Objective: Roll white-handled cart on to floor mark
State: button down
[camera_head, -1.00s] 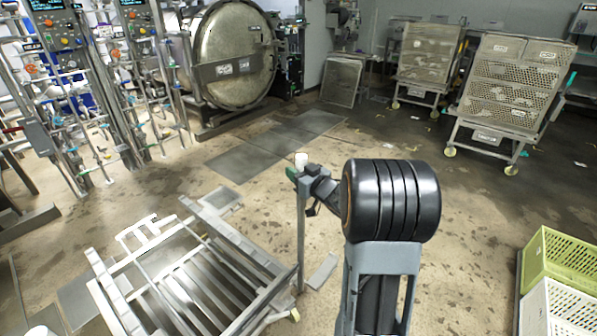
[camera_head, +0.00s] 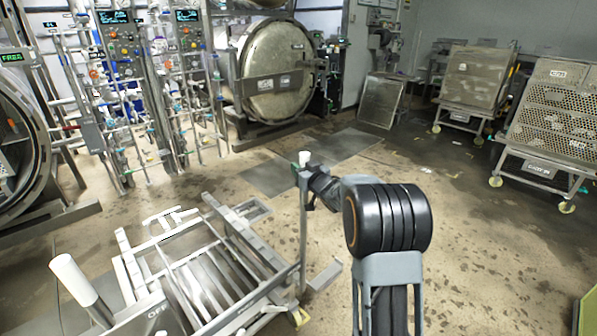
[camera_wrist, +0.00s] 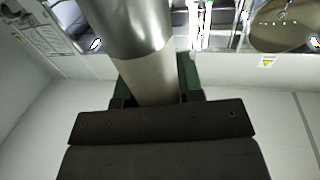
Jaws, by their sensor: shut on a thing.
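The cart (camera_head: 128,262) is a low metal frame with slats, at the lower left of the head view. A post rises at its right side, with a white handle (camera_head: 304,156) on top. My gripper (camera_head: 308,178) is shut on this handle, just below its white tip. In the wrist view the handle (camera_wrist: 148,78) runs as a pale cylinder between the dark green-edged fingers (camera_wrist: 158,92). Dark grey flat panels (camera_head: 270,180) lie on the floor beyond the cart. I cannot tell which marking is the floor mark.
A round-doored retort (camera_head: 275,90) stands at the back, with pipework and control panels (camera_head: 125,40) to its left. Loaded carts (camera_head: 550,115) stand at the right. A white lever (camera_head: 78,280) by an "OFF" panel is at lower left. The middle floor is clear.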

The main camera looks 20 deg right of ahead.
jog(key=shift+d+f, duration=0.1)
jog(key=shift+f, duration=0.1)
jog(key=c, duration=1.2)
grip_release()
jog(key=shift+s+a+r, duration=0.1)
jog(key=shift+s+a, duration=0.05)
jog(key=shift+a, duration=0.15)
jog(key=shift+o, duration=0.7)
jog(key=shift+a+y, duration=0.3)
jog(key=shift+a, duration=0.15)
jog(key=o, duration=0.3)
jog(key=shift+a, duration=0.3)
jog(key=b+v, duration=0.1)
jog(key=v, duration=1.2)
jog(key=shift+s+d, duration=0.3)
jog(key=shift+s, duration=0.05)
jog(key=shift+r, duration=0.15)
